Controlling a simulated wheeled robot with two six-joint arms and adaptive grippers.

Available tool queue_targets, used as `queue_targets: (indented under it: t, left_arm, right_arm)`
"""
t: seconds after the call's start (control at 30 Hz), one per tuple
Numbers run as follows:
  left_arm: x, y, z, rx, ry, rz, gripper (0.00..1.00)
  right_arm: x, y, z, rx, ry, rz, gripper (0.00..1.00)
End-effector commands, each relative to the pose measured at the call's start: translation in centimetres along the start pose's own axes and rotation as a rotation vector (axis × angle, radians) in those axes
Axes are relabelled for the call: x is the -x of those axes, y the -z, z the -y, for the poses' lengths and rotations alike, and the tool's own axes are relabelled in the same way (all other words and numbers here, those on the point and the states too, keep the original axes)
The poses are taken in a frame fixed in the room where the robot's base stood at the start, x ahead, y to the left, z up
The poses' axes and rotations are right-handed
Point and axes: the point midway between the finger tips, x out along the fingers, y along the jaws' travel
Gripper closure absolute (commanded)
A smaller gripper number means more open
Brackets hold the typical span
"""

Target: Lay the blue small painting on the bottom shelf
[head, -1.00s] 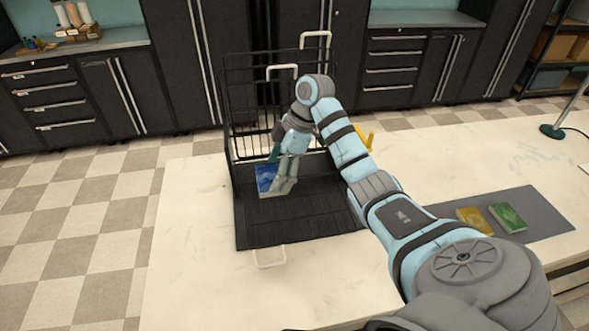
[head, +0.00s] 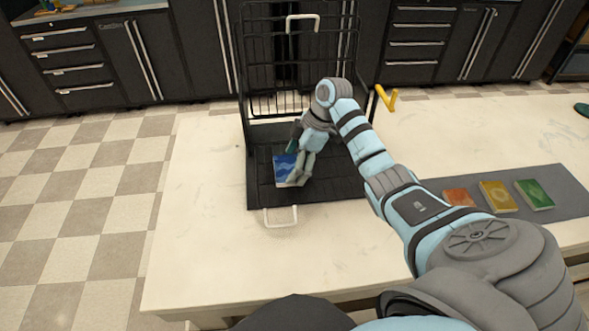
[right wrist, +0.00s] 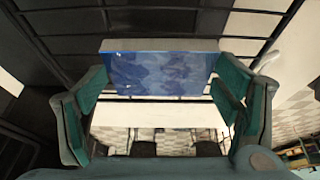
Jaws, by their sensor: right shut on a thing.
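The blue small painting (head: 284,168) is a small panel with a blue picture face and pale edges. My right gripper (head: 297,168) is shut on it, over the bottom shelf (head: 325,189) of the black wire rack. In the right wrist view the painting (right wrist: 160,72) spans between the two green-padded fingers, its blue face towards the camera. I cannot tell whether it touches the shelf. My left gripper is not in view.
The black wire rack (head: 274,82) stands on a pale table (head: 208,225), with a white handle (head: 281,217) at its front. Orange (head: 458,197), yellow (head: 497,196) and green (head: 534,194) small paintings lie on a grey mat (head: 570,205) to the right. The table's left part is clear.

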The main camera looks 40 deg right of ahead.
Motion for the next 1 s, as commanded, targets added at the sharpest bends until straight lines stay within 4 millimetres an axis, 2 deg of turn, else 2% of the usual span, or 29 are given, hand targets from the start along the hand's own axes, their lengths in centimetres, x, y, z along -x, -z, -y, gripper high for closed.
queue_targets:
  t: [0.2, 0.23, 0.33, 0.73, 0.87, 1.0]
  left_arm:
    - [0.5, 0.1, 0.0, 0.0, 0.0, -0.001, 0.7]
    - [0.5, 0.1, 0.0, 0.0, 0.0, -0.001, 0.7]
    - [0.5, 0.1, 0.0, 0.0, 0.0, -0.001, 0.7]
    - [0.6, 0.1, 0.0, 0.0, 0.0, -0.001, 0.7]
    - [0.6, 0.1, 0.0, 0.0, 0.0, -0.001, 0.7]
    - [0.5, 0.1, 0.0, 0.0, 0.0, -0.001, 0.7]
  right_arm:
    - [0.1, 0.0, 0.1, -0.004, 0.006, 0.004, 0.49]
    - [0.1, 0.0, 0.1, -0.004, 0.006, 0.004, 0.15]
    - [0.1, 0.0, 0.1, -0.003, 0.005, 0.004, 0.0]
    - [0.7, 0.1, 0.1, -0.003, 0.003, 0.003, 0.0]
    - [3.0, 0.0, 0.0, -0.002, 0.0, 0.004, 0.0]
    - [7.1, 0.1, -0.1, -0.002, -0.001, 0.003, 0.0]
